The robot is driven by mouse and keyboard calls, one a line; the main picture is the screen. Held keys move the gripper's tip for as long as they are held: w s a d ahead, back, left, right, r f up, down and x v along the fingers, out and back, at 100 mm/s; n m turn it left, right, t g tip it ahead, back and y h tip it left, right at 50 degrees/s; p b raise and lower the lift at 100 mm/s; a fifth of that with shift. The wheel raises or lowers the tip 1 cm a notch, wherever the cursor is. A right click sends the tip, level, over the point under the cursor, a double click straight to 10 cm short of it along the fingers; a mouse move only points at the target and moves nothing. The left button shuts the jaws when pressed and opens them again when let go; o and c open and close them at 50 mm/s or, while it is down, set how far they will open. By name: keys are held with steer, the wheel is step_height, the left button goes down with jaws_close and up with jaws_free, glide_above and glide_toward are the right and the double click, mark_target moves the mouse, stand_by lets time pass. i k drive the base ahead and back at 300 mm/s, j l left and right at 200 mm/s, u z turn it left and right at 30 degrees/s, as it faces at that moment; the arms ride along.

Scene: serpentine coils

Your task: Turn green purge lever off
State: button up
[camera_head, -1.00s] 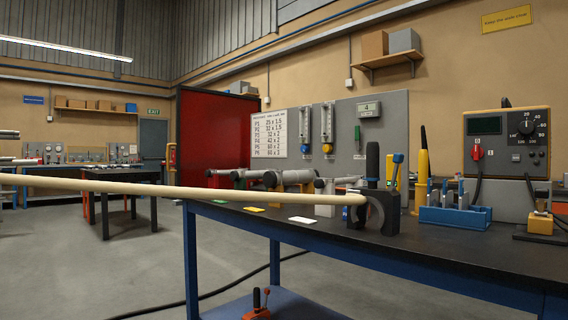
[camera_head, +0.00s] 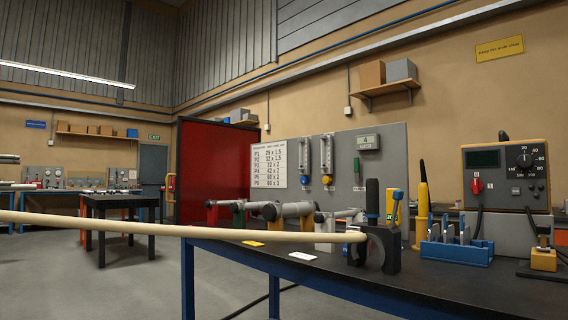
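A small green lever (camera_head: 357,169) hangs on the grey wall panel (camera_head: 388,150), below a small display (camera_head: 367,142) and right of two flowmeters. It looks upright, with its handle vertical. It is small in view, so its exact setting is hard to read. The left flowmeter (camera_head: 303,157) has a blue knob (camera_head: 304,180). The right flowmeter (camera_head: 327,153) has a yellow knob (camera_head: 327,180). My gripper is not in view.
A black-topped bench (camera_head: 440,283) with blue legs stands before the panel. A long beige pipe (camera_head: 180,230) crosses from the left to a dark clamp (camera_head: 382,250). A blue rack (camera_head: 457,252), a yellow tool (camera_head: 422,205) and a meter box (camera_head: 505,175) stand on the right.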

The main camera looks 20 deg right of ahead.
mark_target(356, 159)
steer(key=i+j+z, duration=0.1)
steer(key=z, duration=1.1)
